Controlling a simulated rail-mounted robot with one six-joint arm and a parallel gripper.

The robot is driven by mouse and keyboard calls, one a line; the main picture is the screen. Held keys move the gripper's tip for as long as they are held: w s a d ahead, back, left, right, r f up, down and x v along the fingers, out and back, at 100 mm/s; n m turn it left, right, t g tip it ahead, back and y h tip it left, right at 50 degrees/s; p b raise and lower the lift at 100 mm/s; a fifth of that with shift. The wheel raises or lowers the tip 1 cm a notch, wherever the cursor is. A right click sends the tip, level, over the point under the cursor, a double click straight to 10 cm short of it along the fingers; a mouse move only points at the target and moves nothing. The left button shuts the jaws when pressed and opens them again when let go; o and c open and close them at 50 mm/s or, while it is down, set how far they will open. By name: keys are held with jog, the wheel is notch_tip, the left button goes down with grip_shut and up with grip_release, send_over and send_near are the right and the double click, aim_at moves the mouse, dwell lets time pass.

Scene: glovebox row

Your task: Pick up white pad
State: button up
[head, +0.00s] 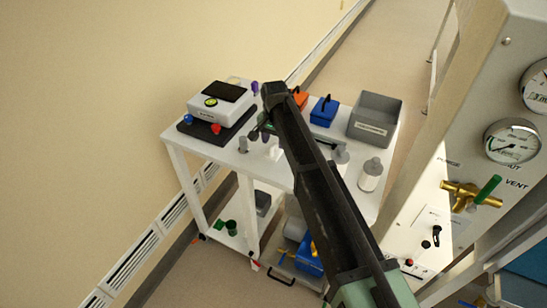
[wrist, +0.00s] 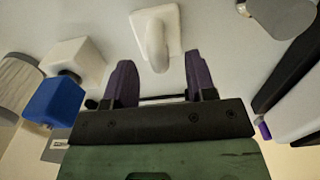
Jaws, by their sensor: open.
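The white pad (wrist: 136,24) is a flat white square with a rounded white handle or knob standing on it. It lies on the pale table top, ahead of my gripper in the wrist view. My gripper (wrist: 161,82) is open, with two dark purple fingers apart and nothing between them. The pad's handle sits just beyond the fingertips, roughly centred between them and apart from both. In the head view my dark arm reaches over the white cart (head: 348,200) and hides much of its middle. A small white shape shows beside the arm there, but I cannot tell if it is the pad.
A blue block (wrist: 54,101) and a white block (wrist: 73,58) are left of my fingers. A grey bin (head: 375,118), a blue box (head: 324,110) and a white instrument (head: 219,101) stand on the cart. A white-grey container (head: 370,176) stands near its right edge.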

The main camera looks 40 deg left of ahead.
aim_at(274, 141)
notch_tip(274, 141, down, 3)
jog(key=shift+f+b, duration=0.1)
jog(key=shift+b, duration=0.7)
jog(key=shift+r, duration=0.25)
grip_shut()
notch_tip(274, 141, up, 20)
jog(key=p, duration=2)
